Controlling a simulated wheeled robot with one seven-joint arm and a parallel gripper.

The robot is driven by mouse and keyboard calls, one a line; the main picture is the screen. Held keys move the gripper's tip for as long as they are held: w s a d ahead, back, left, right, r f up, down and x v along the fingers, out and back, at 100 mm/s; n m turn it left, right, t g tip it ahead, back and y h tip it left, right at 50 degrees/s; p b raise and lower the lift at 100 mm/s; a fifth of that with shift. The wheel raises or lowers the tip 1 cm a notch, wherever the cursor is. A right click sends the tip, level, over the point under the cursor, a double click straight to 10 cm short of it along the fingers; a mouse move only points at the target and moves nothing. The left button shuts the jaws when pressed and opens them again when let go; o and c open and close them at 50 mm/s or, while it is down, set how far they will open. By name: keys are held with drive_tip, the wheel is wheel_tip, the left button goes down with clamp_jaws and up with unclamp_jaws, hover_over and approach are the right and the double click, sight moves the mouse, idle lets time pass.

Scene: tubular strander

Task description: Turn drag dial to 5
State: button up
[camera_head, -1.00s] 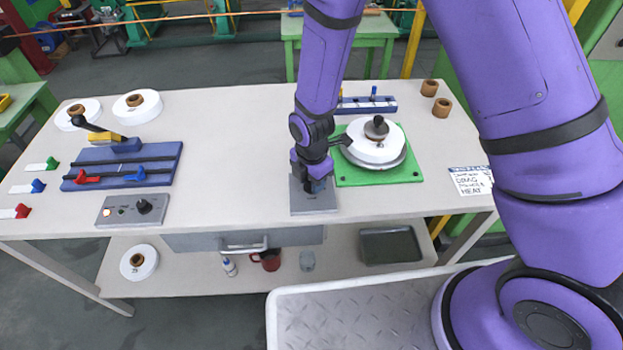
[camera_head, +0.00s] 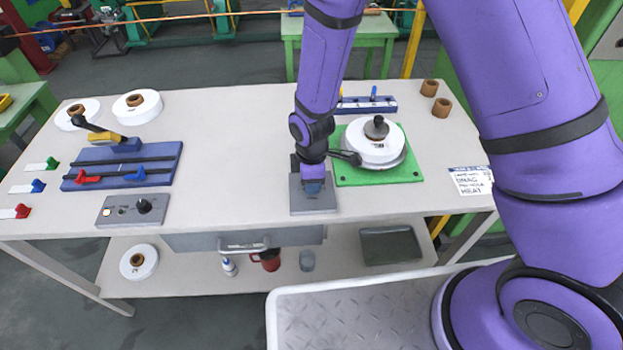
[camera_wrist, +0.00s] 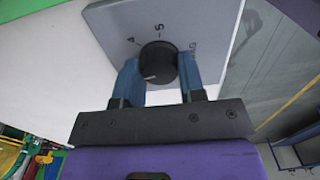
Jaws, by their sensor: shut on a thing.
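The drag dial (camera_wrist: 158,62) is a round black knob on a grey plate (camera_wrist: 110,18). A white mark on it sits at its lower-left side in the wrist view. Printed marks that look like 4, 5 and possibly 6 run around its far side, with the 5 at top middle. In the head view the plate (camera_head: 313,206) lies at the table's front edge. My gripper (camera_wrist: 160,66) has its blue fingers on both sides of the dial, shut on it. In the head view my gripper (camera_head: 313,186) hides the dial.
A green base (camera_head: 400,176) with a white spool (camera_head: 373,150) and a dark lever (camera_head: 346,157) stands close right of my wrist. A grey control box (camera_head: 118,218) and a blue fixture (camera_head: 150,155) are to the left. A handwritten card (camera_head: 471,181) lies at right.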

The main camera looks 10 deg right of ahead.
drive_tip(key=m, duration=0.5)
drive_tip(key=shift+m, duration=0.3)
drive_tip(key=m, duration=1)
drive_tip(key=shift+m, duration=0.4)
drive_tip(key=m, duration=0.5)
drive_tip(key=shift+m, duration=0.4)
drive_tip(key=o, duration=0.9)
drive_tip(key=shift+r, duration=0.1)
wheel_tip(320, 180, up, 11)
drive_tip(key=shift+f, duration=0.15)
